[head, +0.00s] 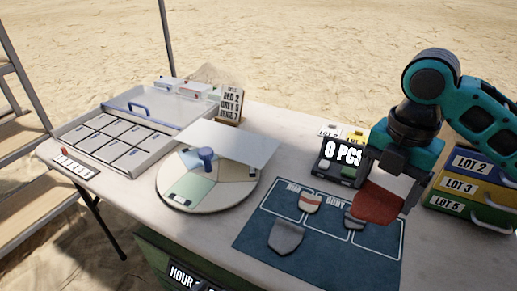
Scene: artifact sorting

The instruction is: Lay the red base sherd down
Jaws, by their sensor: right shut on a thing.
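My right gripper (392,184) comes in from the right and is shut on the red base sherd (378,206), which has a pale upper part. The sherd hangs over the right part of the blue sorting mat (330,262) and hides some of it. I cannot tell whether it touches the mat. A red-and-cream sherd (310,202) lies at the mat's back left. A grey sherd (286,238) lies at its front left. Another grey sherd (353,219) lies beside the held one, partly hidden. My left gripper is not in view.
A counter reading "0 PCS" (341,156) stands behind the mat. Stacked lot drawers (472,187) stand at right. A round divided turntable (207,190) with a pale panel, a compartment tray (108,141) and a tally card (231,104) are at left. The mat's front right is bare.

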